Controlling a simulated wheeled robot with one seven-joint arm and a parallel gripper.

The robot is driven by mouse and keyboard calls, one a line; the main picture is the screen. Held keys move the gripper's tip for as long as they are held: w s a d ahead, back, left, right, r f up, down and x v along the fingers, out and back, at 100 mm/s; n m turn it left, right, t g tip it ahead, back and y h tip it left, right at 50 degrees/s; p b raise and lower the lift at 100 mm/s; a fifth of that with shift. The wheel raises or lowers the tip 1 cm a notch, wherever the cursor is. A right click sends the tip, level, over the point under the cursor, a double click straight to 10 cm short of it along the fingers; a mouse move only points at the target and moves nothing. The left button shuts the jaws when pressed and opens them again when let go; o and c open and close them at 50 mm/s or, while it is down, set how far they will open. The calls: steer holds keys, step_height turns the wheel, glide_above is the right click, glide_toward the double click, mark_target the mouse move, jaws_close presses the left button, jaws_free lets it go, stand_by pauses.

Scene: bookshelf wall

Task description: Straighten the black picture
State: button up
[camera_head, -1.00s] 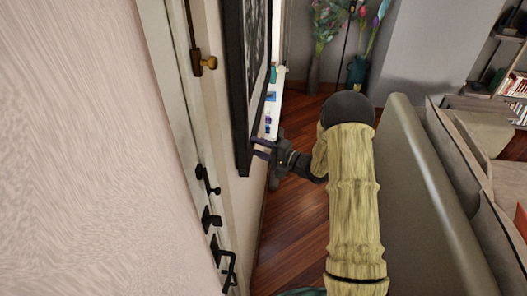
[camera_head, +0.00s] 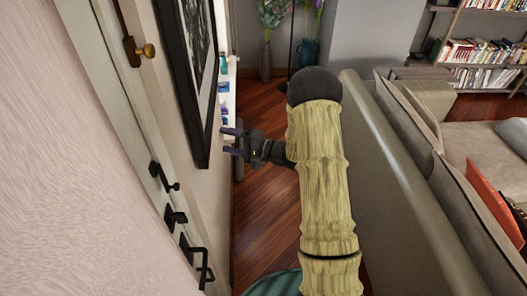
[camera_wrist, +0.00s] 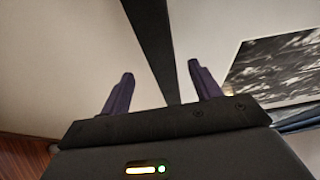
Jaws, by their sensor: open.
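The black picture (camera_head: 183,85) hangs on the wall at the left of the head view. It has a thick black frame around a pale mat and a dark grey print. My gripper (camera_head: 225,141) is open and empty, just to the right of the frame's lower part, with its fingertips facing the wall. In the wrist view, one black frame bar (camera_wrist: 153,35) runs between the two spread fingers, seemingly beyond them, with a gap on both sides. The print (camera_wrist: 280,62) shows at the right there. I cannot tell the tilt exactly.
A door with dark handles (camera_head: 163,176) stands left of the picture. A grey sofa (camera_head: 400,190) fills the right side. Vases with flowers (camera_head: 275,55) stand at the back. A strip of wooden floor (camera_head: 262,210) between wall and sofa is clear.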

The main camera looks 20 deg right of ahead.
steer(key=b+v, duration=0.3)
steer(key=v, duration=0.9)
steer(key=shift+s+d, duration=0.2)
steer(key=shift+d, duration=0.1)
steer(key=s+a+n+g+h, duration=0.2)
steer(key=s+n+g+h, duration=0.1)
steer(key=s+h, duration=0.4)
steer(key=s+a+n+g+h, duration=0.3)
steer(key=s+h, duration=0.4)
steer(key=s, duration=0.4)
steer(key=shift+s+a+f+n+g+h, duration=0.15)
steer(key=shift+s+f+n+g+h, duration=0.35)
steer(key=shift+g, duration=0.5)
steer(key=shift+w+r, duration=0.1)
steer(key=shift+w, duration=0.05)
stand_by(0.6)
